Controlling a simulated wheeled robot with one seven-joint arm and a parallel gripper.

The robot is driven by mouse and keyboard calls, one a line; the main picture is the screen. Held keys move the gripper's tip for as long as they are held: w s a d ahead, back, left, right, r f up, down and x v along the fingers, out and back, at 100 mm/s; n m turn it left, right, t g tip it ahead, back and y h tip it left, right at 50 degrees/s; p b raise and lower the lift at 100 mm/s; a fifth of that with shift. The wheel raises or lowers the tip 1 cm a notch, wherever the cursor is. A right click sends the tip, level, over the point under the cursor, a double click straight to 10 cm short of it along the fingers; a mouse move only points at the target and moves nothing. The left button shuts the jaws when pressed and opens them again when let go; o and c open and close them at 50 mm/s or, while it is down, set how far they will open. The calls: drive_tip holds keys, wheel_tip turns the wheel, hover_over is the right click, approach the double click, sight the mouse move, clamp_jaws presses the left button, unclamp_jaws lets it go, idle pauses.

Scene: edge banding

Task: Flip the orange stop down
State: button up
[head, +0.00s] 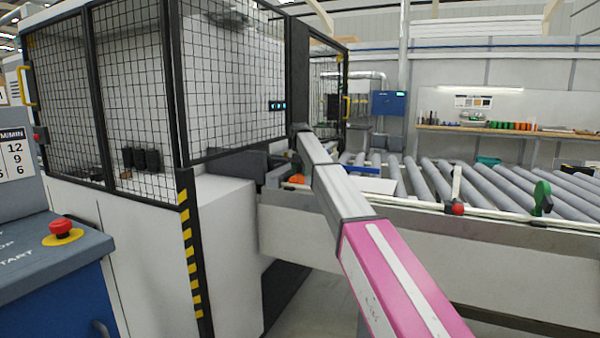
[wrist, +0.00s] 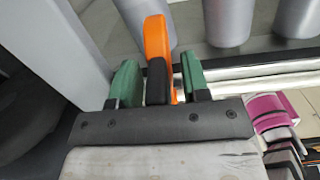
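The orange stop (wrist: 157,42) shows in the wrist view as a rounded orange lever with a black part at its near end. My gripper (wrist: 158,62) has two green fingers, one on each side of the stop. Gaps show between the fingers and the stop, so the gripper is open around it and does not grip it. In the head view a small orange patch of the stop (head: 296,179) shows beside the dark end of the machine, partly hidden. My arm crosses that view, and its gripper end is not clear there. The stop's exact tilt is hard to tell.
A roller conveyor (head: 480,185) with a pale front rail runs right from the machine. A red knob (head: 457,209) and a green clamp (head: 541,198) sit on the rail. The caged machine (head: 225,250) stands left. Grey rollers (wrist: 228,22) lie just past the stop.

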drive_tip(key=shift+r, duration=0.15)
wheel_tip(320, 180, up, 10)
drive_tip(key=shift+s+r, duration=0.1)
drive_tip(key=shift+r, duration=0.15)
drive_tip(key=shift+s+a, duration=0.1)
drive_tip(key=shift+s, duration=0.05)
idle(0.3)
